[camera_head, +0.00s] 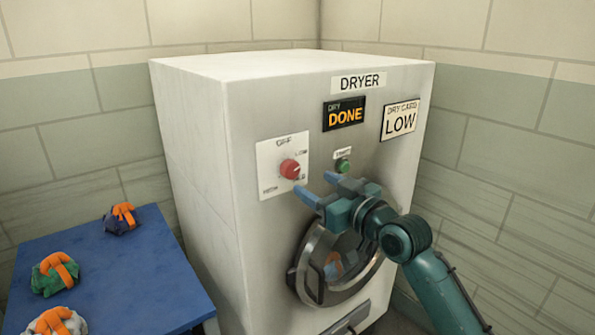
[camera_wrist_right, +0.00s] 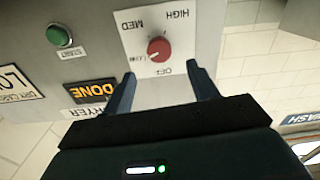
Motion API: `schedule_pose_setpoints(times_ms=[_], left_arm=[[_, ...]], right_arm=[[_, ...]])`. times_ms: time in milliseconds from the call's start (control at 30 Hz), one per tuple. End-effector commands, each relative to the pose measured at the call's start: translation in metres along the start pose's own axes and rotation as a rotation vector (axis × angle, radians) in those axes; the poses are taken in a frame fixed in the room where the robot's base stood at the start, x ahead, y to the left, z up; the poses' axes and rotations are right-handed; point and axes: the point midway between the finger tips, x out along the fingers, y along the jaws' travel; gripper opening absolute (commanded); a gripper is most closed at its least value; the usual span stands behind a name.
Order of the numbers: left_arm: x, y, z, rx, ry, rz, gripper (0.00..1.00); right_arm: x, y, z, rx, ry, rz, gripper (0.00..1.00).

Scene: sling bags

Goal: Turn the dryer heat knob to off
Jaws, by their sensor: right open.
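The white dryer (camera_head: 205,120) stands in the corner with a "DRYER" label on its front. Its red heat knob (camera_head: 289,169) sits on a white plate (camera_head: 268,160) at the upper left of the front. In the right wrist view the picture is upside down, and the knob (camera_wrist_right: 159,50) has OFF, LOW, MED and HIGH around it. A small light mark on the knob seems to face LOW. My right gripper (camera_head: 315,187) is open and empty, just right of and below the knob. In the wrist view its fingers (camera_wrist_right: 161,73) are spread, apart from the knob. My left gripper is not in view.
A green start button (camera_head: 343,165) is right of the knob. The round door (camera_head: 303,277) is below my gripper. A blue table (camera_head: 130,270) at left holds several small bags with orange straps (camera_head: 55,273).

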Motion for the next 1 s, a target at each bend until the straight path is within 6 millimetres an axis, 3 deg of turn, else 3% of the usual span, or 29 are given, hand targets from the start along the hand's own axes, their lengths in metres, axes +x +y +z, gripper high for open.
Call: schedule_pose_setpoints(times_ms=[200, 400, 833, 1000], left_arm=[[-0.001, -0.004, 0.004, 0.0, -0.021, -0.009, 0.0], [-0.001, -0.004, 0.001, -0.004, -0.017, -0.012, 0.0], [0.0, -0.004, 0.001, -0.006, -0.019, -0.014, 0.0], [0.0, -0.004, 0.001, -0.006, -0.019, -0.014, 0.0]], right_arm=[[0.043, 0.0, -0.002, 0.003, 0.001, -0.001, 0.59], [0.066, 0.001, -0.001, 0.001, 0.0, 0.001, 0.59], [0.075, 0.0, 0.0, 0.0, 0.001, 0.001, 0.59], [0.075, 0.0, 0.0, 0.0, 0.001, 0.001, 0.46]])
